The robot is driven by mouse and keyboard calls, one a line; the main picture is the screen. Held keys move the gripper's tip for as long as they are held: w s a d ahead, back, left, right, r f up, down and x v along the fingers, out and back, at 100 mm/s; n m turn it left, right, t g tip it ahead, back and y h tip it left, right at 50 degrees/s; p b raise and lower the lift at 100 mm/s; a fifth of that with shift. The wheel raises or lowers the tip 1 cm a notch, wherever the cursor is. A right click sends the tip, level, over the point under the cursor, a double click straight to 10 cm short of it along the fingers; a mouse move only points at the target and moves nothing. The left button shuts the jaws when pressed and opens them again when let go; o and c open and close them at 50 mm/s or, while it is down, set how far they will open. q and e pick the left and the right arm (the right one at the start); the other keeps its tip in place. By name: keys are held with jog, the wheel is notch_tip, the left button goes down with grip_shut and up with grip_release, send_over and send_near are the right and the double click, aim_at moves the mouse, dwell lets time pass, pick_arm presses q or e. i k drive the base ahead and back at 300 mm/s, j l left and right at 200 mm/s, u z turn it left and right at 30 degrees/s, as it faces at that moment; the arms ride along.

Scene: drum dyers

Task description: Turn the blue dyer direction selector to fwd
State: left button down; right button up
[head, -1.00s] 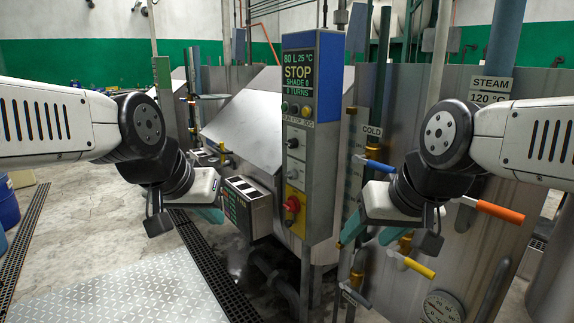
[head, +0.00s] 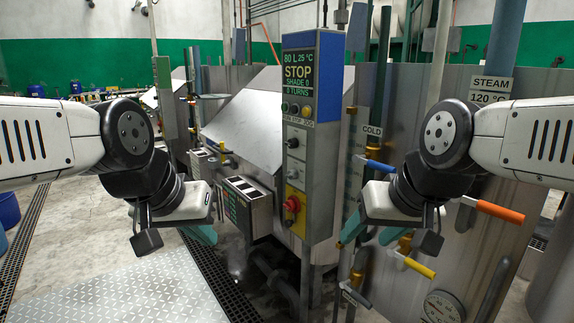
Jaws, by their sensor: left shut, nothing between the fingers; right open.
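The blue dyer's control column (head: 320,175) stands at the centre, with a blue panel (head: 299,68) on top reading 80 L, 25 °C, STOP, SHADE 0, 0 TURNS. My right gripper (head: 366,237) is open with teal fingers, just right of the column, touching nothing that I can see.
A small keypad box (head: 247,205) juts out left of the column. Valve levers with orange (head: 500,212), yellow (head: 419,267) and blue (head: 379,166) handles crowd the right side, by a gauge (head: 443,308). Tread-plate floor (head: 150,290) lies clear in front.

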aim_at(292, 142)
jog(key=i+j+z, duration=0.1)
jog(key=z, duration=0.3)
jog(key=i+j+z, duration=0.1)
jog(key=z, duration=0.3)
jog(key=j+z, duration=0.25)
jog(key=z, duration=0.2)
jog(key=i+j+z, duration=0.15)
jog(key=j+z, duration=0.15)
jog(key=j, duration=0.75)
jog(key=i+j+z, duration=0.1)
jog(key=j+z, duration=0.15)
jog(key=j, duration=1.3)
